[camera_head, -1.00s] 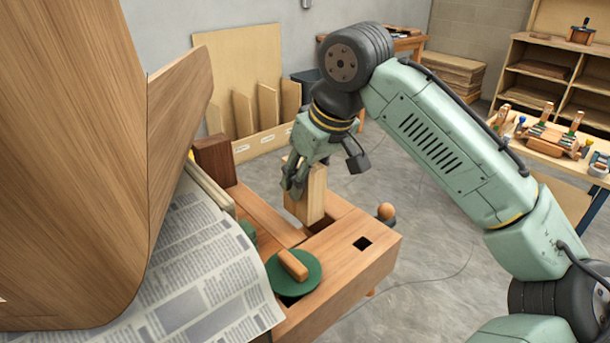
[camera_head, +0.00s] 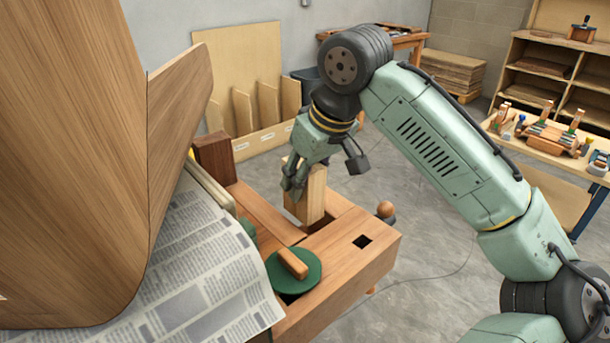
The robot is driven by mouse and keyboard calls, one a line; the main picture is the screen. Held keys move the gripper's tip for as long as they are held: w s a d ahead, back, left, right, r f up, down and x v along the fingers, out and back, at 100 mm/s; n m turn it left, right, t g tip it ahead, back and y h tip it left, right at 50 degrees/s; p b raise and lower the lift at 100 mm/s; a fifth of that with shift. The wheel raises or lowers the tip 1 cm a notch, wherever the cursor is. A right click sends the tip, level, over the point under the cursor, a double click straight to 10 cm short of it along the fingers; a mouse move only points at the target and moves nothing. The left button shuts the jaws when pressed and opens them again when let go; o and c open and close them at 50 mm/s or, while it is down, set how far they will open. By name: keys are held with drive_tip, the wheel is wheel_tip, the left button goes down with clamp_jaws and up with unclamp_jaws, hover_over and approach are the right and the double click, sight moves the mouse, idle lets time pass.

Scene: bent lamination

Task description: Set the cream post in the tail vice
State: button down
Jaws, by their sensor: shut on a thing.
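The cream post (camera_head: 311,195) is a pale upright wooden block. It stands in or just over the gap of the tail vice (camera_head: 345,245) at the end of the bench. My gripper (camera_head: 293,188) is shut on the upper part of the post, reaching down from above. The vice's round wooden knob (camera_head: 385,209) shows at the right.
A green disc with a wooden handle (camera_head: 293,268) lies on the bench's front end. Newspaper (camera_head: 205,262) and a large bent wooden panel (camera_head: 75,150) fill the left. A dark wooden block (camera_head: 215,155) stands behind. Open floor lies to the right.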

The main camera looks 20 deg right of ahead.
sight(304, 202)
drive_tip(key=shift+f+b, duration=1.05)
drive_tip(key=shift+f, duration=1.65)
idle(1.7)
drive_tip(key=c, duration=1)
unclamp_jaws()
drive_tip(key=o, duration=0.4)
wheel_tip(304, 202, up, 8)
drive_tip(key=p, duration=0.7)
drive_tip(key=shift+r, duration=0.1)
drive_tip(key=shift+s, duration=0.1)
